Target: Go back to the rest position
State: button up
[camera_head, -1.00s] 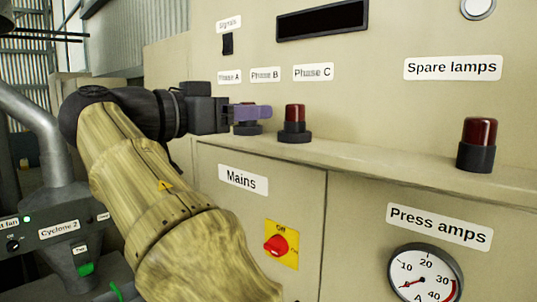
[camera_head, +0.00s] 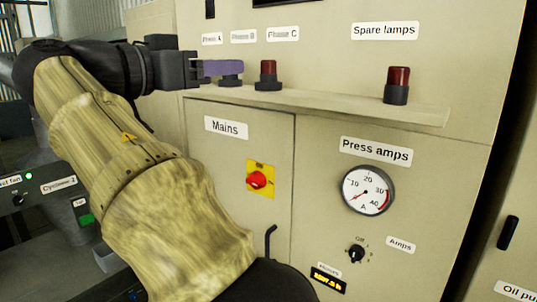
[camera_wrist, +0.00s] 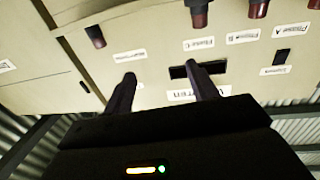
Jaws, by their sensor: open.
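My gripper (camera_head: 222,68) is in front of the beige cabinet at the left, above the lamp ledge. Its purple fingers partly cover a lamp (camera_head: 230,81), whose dark base shows below them. In the wrist view the two fingers of my gripper (camera_wrist: 160,72) are spread apart with nothing between them. A red lamp (camera_head: 268,75) stands upright on the ledge just right of the fingers, below the Phase C label. Another red lamp (camera_head: 397,85) stands further right, below the Spare lamps label. The wrist view shows the cabinet upside down, with several lamps along its upper edge.
The ledge (camera_head: 340,106) sticks out from the cabinet under the lamps. Below are a red Mains switch (camera_head: 257,180), a Press amps gauge (camera_head: 367,190) and a small knob (camera_head: 356,253). A Cyclone 2 box stands at the left. A dark handle (camera_head: 509,232) is at the right.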

jog(key=w+d+f+n+g+y+b, duration=0.1)
jog(key=w+d+f+n+g+y, duration=0.2)
jog(key=f, duration=0.7)
jog(key=w+d+f+n+y, duration=0.1)
jog(key=w+d+f+n, duration=0.35)
jog(key=f, duration=0.55)
jog(key=w+d+f+n+g+y+b, duration=0.1)
jog(key=w+d+f+n+g+y, duration=0.25)
jog(key=f, duration=0.65)
jog(key=s+d+f+g+y, duration=0.1)
jog(key=s+d+f, duration=0.3)
jog(key=s+f, duration=0.3)
jog(key=s+d+f+m+g+y+b, duration=0.1)
jog(key=s+d+f+y, duration=0.1)
jog(key=s+d+f, duration=0.2)
jog(key=s+d+f+g+y, duration=0.1)
jog(key=s+d+f, duration=0.4)
jog(key=s+f, duration=0.6)
notch_tip(320, 180, down, 6)
jog(key=shift+f+m+g+y+b, duration=0.15)
jog(key=shift+m+g+y+b, duration=0.2)
jog(key=shift+y, duration=0.3)
jog(key=c, duration=0.5)
jog(key=shift+w, duration=0.1)
